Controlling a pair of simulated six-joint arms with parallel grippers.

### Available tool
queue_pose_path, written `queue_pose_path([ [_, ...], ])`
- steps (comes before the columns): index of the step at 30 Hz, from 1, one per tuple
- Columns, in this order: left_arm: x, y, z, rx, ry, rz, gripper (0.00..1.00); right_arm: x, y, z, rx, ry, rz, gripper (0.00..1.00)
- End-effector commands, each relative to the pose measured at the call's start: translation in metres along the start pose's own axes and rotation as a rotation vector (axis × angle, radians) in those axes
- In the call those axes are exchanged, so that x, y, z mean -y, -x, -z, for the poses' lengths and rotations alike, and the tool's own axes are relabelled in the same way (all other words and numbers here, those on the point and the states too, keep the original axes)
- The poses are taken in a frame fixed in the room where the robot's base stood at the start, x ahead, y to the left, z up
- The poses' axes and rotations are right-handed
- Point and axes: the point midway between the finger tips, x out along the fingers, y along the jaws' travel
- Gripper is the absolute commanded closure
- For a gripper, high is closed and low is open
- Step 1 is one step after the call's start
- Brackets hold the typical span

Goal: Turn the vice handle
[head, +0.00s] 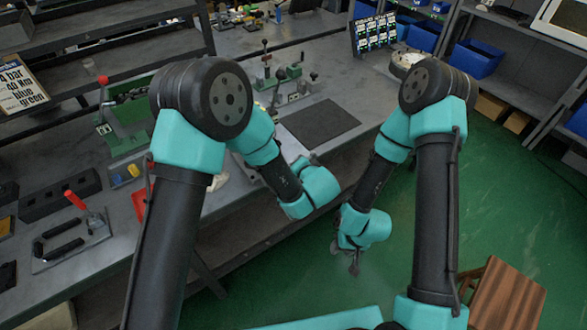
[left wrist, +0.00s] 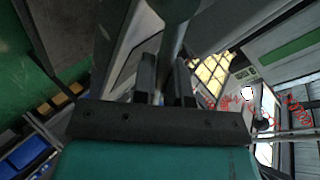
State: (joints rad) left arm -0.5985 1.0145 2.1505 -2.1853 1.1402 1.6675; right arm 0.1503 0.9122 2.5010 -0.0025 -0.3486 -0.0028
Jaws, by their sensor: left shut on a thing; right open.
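My left gripper (left wrist: 164,72) shows in the left wrist view with its two dark fingers on either side of a grey metal rod, which looks like the vice handle (left wrist: 172,42). A dark rounded end (left wrist: 175,8) tops the rod at the upper edge. In the head view the left wrist is at the bench's front edge; its fingers are mostly hidden and I cannot make out the vice there. My right gripper (head: 350,262) hangs over the green floor, fingers pointing down, open and empty, apart from the bench.
A dark mat (head: 322,125) and small levers (head: 283,75) lie behind the left wrist on the grey bench. A wooden stool (head: 506,296) stands at lower right.

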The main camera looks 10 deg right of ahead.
Motion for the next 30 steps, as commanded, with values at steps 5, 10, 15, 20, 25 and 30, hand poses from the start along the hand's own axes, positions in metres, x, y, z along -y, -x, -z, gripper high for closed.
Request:
queue_pose_path([
  [5,0.0,0.0021,0.0026,-0.02,0.021,-0.001,1.0,0.0,0.0,0.0,0.0,0.0,0.0,0.57],
  [10,0.0,0.0023,0.0029,-0.023,0.024,-0.002,1.0,0.0,-0.0001,0.0,0.0,0.0,0.0,0.57],
  [15,0.0,0.0022,0.0028,-0.022,0.024,-0.002,1.0,0.0,-0.0001,0.0,0.0,0.0,0.0,0.57],
  [20,0.0,0.0022,0.0027,-0.022,0.023,-0.001,0.73,0.0001,-0.0001,0.0,0.0,0.0,0.0,0.57],
  [25,0.0003,0.0022,0.0026,-0.021,0.023,-0.001,0.62,0.0,-0.0001,0.0,0.0,0.0,0.0,0.57],
  [30,0.0008,0.0022,0.0025,-0.021,0.023,0.0,0.62,0.0,-0.0001,0.0,0.0,0.0,0.0,0.57],
])
